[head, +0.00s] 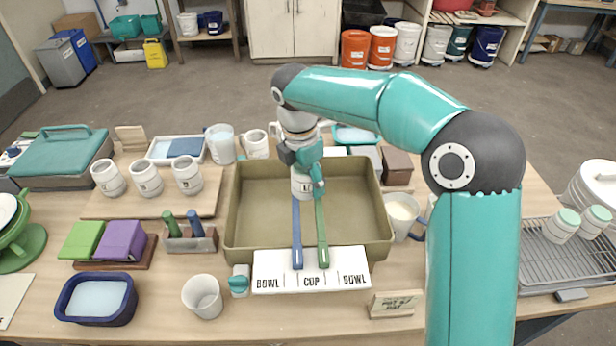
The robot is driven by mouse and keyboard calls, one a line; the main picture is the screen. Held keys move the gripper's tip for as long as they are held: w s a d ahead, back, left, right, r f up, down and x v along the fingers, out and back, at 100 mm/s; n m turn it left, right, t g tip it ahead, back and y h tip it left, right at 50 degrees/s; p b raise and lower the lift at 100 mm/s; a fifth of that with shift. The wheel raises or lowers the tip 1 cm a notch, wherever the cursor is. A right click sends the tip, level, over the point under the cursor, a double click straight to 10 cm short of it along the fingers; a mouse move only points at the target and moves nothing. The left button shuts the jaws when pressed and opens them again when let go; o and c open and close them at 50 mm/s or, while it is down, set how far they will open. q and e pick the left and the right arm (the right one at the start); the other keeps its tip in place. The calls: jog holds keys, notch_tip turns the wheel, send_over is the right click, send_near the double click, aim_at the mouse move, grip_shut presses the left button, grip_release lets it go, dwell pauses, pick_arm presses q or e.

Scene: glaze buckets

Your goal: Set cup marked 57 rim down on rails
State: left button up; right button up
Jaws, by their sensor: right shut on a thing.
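My right gripper (303,160) reaches down over the olive tub (235,215) and is shut on a white cup (301,183). The cup's dark mark is partly hidden by a finger; it looks like 57 turned upside down, so the cup seems rim down. The cup is at the far ends of a blue rail (297,225) and a green rail (320,225), which run from inside the tub over its front edge. I cannot tell whether its rim touches them. My left gripper is not in view.
A board lettered BOWL, CUP, BOWL (311,270) stands at the tub's front. Several marked cups stand on a wooden board (95,208) at left. A white pitcher (402,213) is close right of the tub. A loose cup (203,296) stands in front, left of the board.

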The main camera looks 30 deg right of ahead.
jog(key=o, duration=1.3)
jog(key=shift+o, duration=0.2)
jog(key=shift+r, duration=0.1)
jog(key=r, duration=0.3)
jog(key=a+r, duration=0.1)
jog(key=r, duration=0.6)
jog(key=shift+a+r, duration=0.15)
jog(key=shift+r, duration=0.7)
jog(key=shift+s, duration=0.1)
